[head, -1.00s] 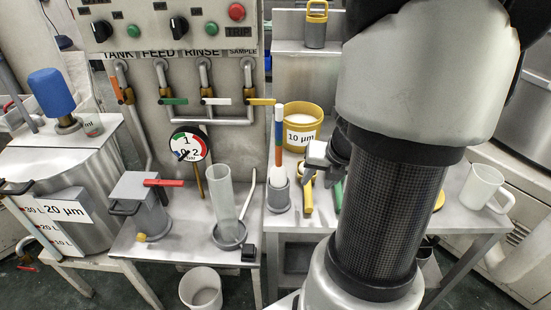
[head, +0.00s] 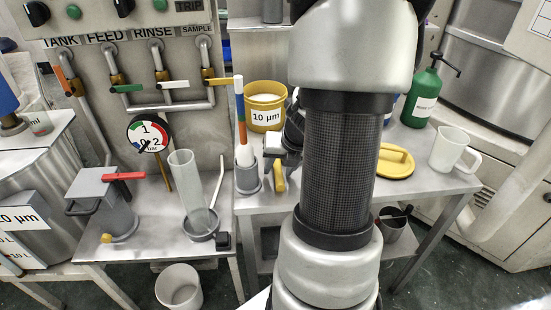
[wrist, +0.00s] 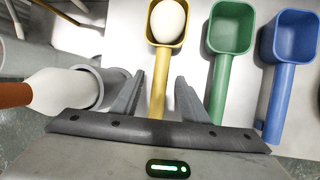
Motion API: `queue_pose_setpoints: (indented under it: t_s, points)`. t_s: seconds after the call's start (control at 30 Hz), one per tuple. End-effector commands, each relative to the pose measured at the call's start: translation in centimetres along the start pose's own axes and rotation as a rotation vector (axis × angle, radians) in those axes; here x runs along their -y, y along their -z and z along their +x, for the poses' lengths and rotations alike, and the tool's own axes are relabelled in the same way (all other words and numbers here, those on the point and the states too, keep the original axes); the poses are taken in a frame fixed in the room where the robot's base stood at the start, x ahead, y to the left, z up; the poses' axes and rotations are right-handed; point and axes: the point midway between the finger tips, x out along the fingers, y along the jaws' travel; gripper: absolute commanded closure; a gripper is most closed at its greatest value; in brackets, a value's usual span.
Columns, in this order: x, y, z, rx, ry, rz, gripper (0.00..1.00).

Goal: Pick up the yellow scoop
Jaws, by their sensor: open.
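The yellow scoop (wrist: 157,82) lies on the bench with its bowl away from me in the wrist view, and a smooth white rounded thing (wrist: 168,21) is in its bowl. My gripper (wrist: 160,84) is open, with one finger on each side of the yellow handle and a gap to it. In the head view a piece of the yellow handle (head: 279,178) shows below my gripper (head: 277,155); my arm hides the rest.
A green scoop (wrist: 221,85) and a blue scoop (wrist: 278,90) lie to the right of the yellow one. A grey holder (wrist: 112,85) with a white-and-brown tool (wrist: 60,90) stands close on the left. A yellow tub (head: 265,116) stands behind.

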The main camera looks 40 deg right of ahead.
Motion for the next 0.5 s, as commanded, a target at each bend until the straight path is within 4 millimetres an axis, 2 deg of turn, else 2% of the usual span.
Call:
queue_pose_setpoints:
  t_s: [0.43,0.5]
  points:
    - [0.05,0.21,0.39,-0.001,0.000,0.000,0.60]
    - [0.04,0.19,0.34,-0.001,0.000,0.000,0.70]
